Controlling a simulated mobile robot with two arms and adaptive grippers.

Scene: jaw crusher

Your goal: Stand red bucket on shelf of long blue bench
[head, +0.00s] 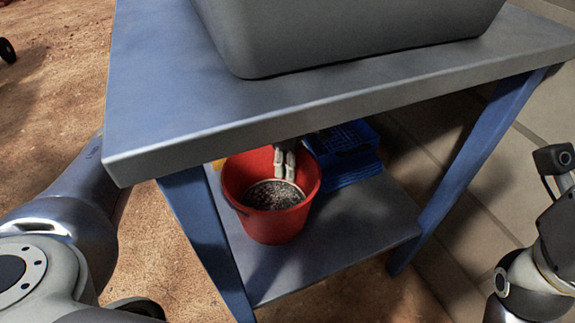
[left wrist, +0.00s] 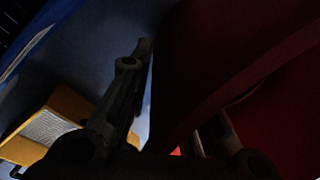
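The red bucket (head: 272,222) is on the lower shelf (head: 345,245) of the blue bench (head: 190,125) and looks upright, with grey speckled grains inside. A small gap under its base cannot be ruled out. My left gripper (head: 285,162) is at the bucket's far rim, with finger parts showing inside the bucket. In the left wrist view, the bucket's dark red wall (left wrist: 260,50) runs between my left gripper's fingers (left wrist: 182,95), which appear shut on it. The outer finger is hidden in the head view. My right gripper's fingers are out of view.
A blue crate (head: 350,165) lies behind the bucket on the shelf. A yellow object (left wrist: 45,130) is beside the gripper. A large grey bin (head: 350,35) stands on the benchtop, which overhangs the shelf. The shelf's right part is clear.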

